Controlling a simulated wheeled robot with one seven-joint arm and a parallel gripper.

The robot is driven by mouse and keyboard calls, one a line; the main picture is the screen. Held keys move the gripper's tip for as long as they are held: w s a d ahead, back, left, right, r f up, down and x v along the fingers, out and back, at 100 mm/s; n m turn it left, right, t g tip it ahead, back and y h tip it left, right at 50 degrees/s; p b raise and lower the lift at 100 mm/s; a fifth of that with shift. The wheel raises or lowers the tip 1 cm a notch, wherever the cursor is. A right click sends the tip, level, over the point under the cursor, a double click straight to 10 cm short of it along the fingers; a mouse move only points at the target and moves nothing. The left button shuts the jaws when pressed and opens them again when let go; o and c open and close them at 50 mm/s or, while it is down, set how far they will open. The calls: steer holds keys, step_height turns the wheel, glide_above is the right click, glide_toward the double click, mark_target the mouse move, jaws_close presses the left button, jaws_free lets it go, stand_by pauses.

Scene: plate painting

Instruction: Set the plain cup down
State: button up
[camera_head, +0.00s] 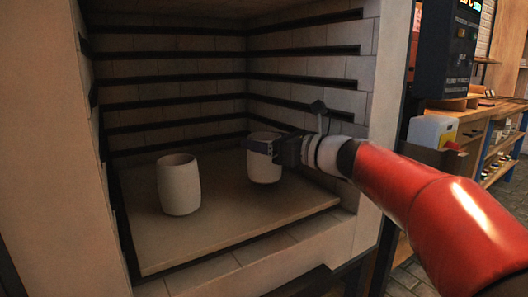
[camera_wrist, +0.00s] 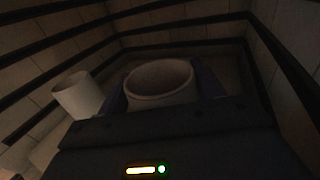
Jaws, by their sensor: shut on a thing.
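A plain pale cup (camera_head: 265,168) is held by my gripper (camera_head: 262,146) inside the kiln, over the right part of the shelf. The fingers are shut around its upper body. The cup is upright; I cannot tell whether its base touches the shelf. In the wrist view the held cup's round open rim (camera_wrist: 160,84) shows between the two fingers (camera_wrist: 163,88). A second plain cup (camera_head: 179,186) stands upright on the kiln shelf (camera_head: 225,232) to the left, apart from the held one. It also shows at the left of the wrist view (camera_wrist: 77,95).
The kiln's brick walls (camera_head: 180,92) with dark grooves enclose the shelf at the back and sides. Bare shelf lies between the cups and along the front. The kiln's right front edge (camera_head: 388,130) is close to my arm. A wooden bench (camera_head: 478,118) stands outside at right.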

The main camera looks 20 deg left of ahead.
steer(key=shift+w+a+f, duration=0.1)
steer(key=shift+a+f, duration=0.05)
steer(key=shift+f, duration=0.65)
steer(key=shift+f, duration=0.1)
steer(key=o, duration=1.1)
steer(key=shift+o, duration=0.2)
steer(key=v, duration=0.7)
steer(key=shift+d, duration=0.25)
